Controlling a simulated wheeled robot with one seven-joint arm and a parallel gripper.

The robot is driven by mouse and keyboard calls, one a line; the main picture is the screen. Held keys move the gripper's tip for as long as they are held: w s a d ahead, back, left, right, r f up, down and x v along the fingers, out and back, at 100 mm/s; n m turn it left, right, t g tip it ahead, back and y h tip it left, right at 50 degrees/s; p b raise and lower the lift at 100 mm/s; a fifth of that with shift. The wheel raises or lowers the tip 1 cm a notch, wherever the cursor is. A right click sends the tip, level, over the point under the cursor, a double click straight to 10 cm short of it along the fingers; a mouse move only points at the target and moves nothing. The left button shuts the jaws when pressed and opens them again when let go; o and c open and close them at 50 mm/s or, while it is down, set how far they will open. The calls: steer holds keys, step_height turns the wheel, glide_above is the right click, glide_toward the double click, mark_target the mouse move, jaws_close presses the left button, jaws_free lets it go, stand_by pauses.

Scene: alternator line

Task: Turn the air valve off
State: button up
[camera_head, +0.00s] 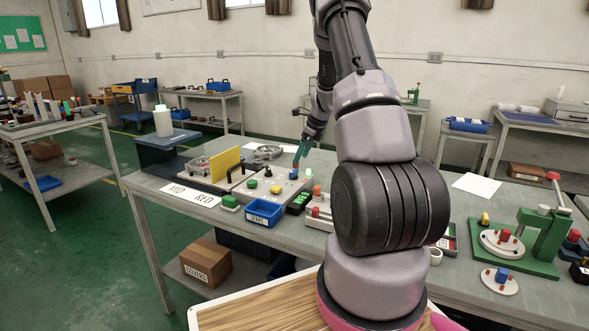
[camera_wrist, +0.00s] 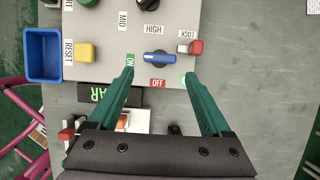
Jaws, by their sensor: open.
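The air valve is a blue lever (camera_wrist: 158,58) on a grey panel (camera_wrist: 110,40). The lever lies roughly crosswise in the wrist view, level with the green ON label (camera_wrist: 130,61) on its left. The red OFF label (camera_wrist: 158,83) is just below it. My gripper (camera_wrist: 158,75) is open, with one green finger on each side of the OFF label. The lever is ahead of the fingertips and between their lines; nothing is held. In the head view, my gripper (camera_head: 301,152) is over the panel's right end, close to the blue lever (camera_head: 294,173).
A red block (camera_wrist: 196,47) by the LOCK label stands right of the lever. A yellow RESET button (camera_wrist: 85,52) and blue bin (camera_wrist: 43,54) are at left. A black display (camera_wrist: 110,96) sits below the panel. A yellow plate (camera_head: 226,164) stands upright on the bench.

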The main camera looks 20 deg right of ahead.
mark_target(295, 170)
steer(key=x, duration=0.6)
steer(key=shift+w+f, duration=0.15)
steer(key=shift+f, duration=0.05)
